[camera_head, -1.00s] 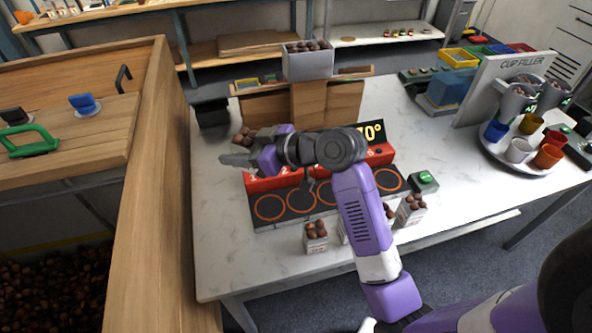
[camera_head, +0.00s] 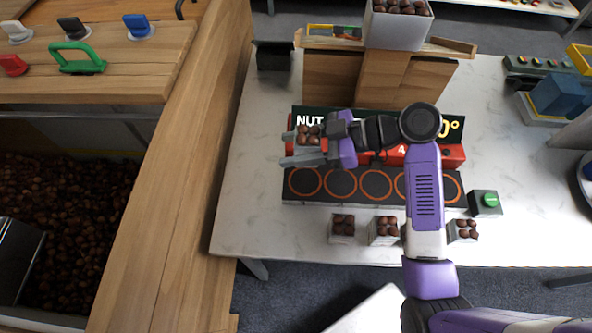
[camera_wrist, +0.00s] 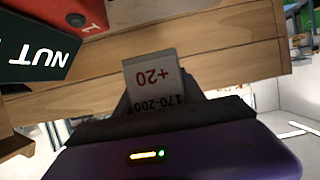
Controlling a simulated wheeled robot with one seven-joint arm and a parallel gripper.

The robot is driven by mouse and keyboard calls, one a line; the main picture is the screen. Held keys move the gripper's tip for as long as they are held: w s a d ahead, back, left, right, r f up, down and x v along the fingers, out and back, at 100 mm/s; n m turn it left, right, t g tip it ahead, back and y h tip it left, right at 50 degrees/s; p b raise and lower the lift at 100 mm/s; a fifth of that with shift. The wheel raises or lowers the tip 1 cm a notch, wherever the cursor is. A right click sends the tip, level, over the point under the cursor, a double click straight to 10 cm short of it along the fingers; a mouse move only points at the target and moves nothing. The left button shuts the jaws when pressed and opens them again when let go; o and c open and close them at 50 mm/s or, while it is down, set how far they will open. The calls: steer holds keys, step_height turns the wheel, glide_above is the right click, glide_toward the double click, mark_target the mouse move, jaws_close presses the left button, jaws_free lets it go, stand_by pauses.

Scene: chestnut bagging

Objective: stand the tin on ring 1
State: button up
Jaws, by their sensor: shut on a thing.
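My gripper (camera_head: 297,150) is shut on a pale tin (camera_head: 309,146) topped with brown chestnuts, held up at the left end of the red nut warmer (camera_head: 453,156). In the wrist view the tin (camera_wrist: 153,80) shows a white label reading "+20" and "170-200", upside down. The dark ring strip (camera_head: 323,199) runs along the front of the warmer with several orange rings. The leftmost ring (camera_head: 305,194), apparently ring 1, looks empty and lies just in front of and below the gripper. In the wrist view a red panel (camera_wrist: 95,12) carries a "1".
Filled tins (camera_head: 342,236) stand in a row in front of the strip; my arm may hide one. A green-button box (camera_head: 486,206) sits right of it. A wooden stand (camera_head: 330,79) with a grey bin (camera_head: 397,30) is behind. The table's left side (camera_head: 250,190) is clear.

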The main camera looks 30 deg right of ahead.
mark_target(294, 180)
step_height(294, 180, down, 11)
steer(key=shift+r, duration=0.1)
stand_by(0.3)
steer(key=shift+f, duration=0.25)
steer(key=o, duration=1.5)
steer(key=shift+r, duration=0.1)
steer(key=shift+r, duration=0.15)
steer(key=b+v, duration=0.1)
steer(key=v, duration=1.1)
steer(key=shift+b, duration=0.4)
